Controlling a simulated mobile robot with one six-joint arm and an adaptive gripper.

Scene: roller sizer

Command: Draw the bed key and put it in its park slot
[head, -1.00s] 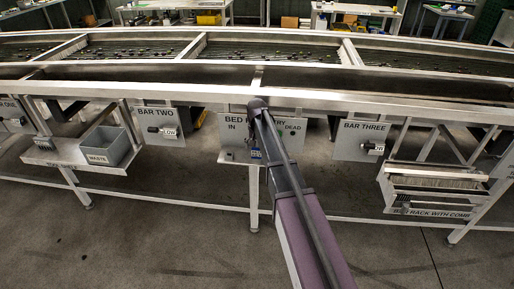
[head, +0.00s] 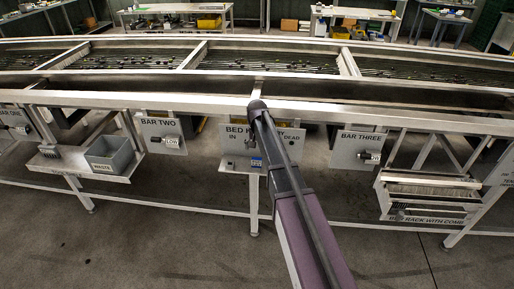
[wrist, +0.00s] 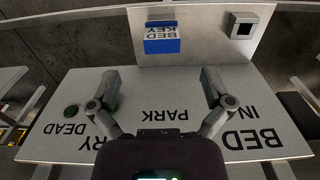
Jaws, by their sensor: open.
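The blue bed key (wrist: 162,46), with a pale label reading BED KEY, stands at the ledge (wrist: 200,55) of the grey panel (wrist: 165,90), in line with the word PARK. A square socket (wrist: 242,29) with a dark opening is beside it on the ledge, in line with the word IN. My gripper (wrist: 160,78) is open and empty before the panel, its fingers apart on either side below the key, not touching it. In the head view the blue key (head: 256,162) shows beside my arm, which hides my gripper and part of the panel (head: 238,140).
In the head view, the BAR TWO panel (head: 162,136) and BAR THREE panel (head: 356,146) flank this one. A waste bin (head: 112,156) is at left, a rack (head: 428,190) at right.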

